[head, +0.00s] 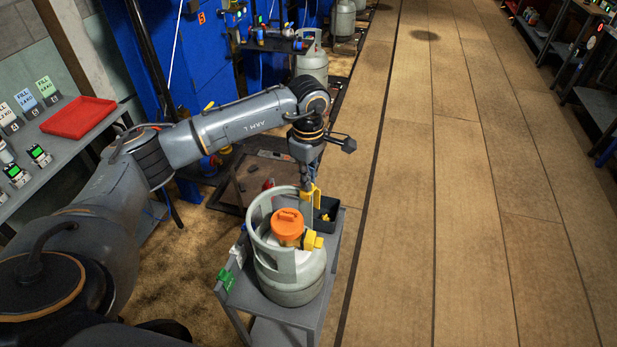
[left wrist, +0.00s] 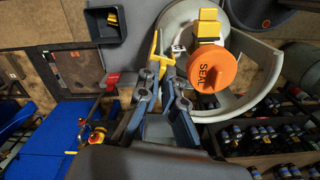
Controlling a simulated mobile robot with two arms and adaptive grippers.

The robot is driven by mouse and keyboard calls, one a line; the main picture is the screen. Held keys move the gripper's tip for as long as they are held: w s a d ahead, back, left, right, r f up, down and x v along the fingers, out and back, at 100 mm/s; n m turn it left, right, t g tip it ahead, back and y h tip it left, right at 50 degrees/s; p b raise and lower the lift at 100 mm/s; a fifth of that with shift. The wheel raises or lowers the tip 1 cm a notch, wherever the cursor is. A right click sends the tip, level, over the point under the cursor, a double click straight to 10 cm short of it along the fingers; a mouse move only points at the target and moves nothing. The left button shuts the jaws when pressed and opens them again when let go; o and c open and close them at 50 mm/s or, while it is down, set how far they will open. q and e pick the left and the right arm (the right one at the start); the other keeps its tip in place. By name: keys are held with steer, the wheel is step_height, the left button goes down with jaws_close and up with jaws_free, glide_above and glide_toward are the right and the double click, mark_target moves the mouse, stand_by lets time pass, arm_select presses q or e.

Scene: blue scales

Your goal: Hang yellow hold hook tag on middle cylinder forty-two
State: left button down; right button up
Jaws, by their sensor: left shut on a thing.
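My left gripper (head: 306,184) is shut on a yellow hook tag (head: 316,197) beside the upper collar of a grey gas cylinder (head: 290,278). In the left wrist view the yellow tag (left wrist: 155,47) stands up between the fingertips (left wrist: 161,66), close to the collar (left wrist: 262,83). I cannot tell whether the tag touches the collar. The cylinder has an orange cap marked SEAL (left wrist: 212,70) and a yellow fitting (head: 313,241). No number is readable on it. Two more grey cylinders (head: 312,62) (head: 343,20) stand farther back. My right gripper is not in view.
The near cylinder stands on a small grey stand (head: 241,296). A dark bin (head: 327,215) with yellow pieces sits at its back corner, and a green clip (head: 226,279) hangs at its left edge. A red tray (head: 78,117) lies on the left bench. The wooden floor at right is clear.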

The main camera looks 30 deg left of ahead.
arm_select(q)
steer(key=c, duration=1.4)
jaws_free()
steer(key=shift+r, duration=0.15)
steer(key=shift+r+p, duration=2)
steer(key=shift+r, duration=1.65)
steer(key=shift+f, duration=0.1)
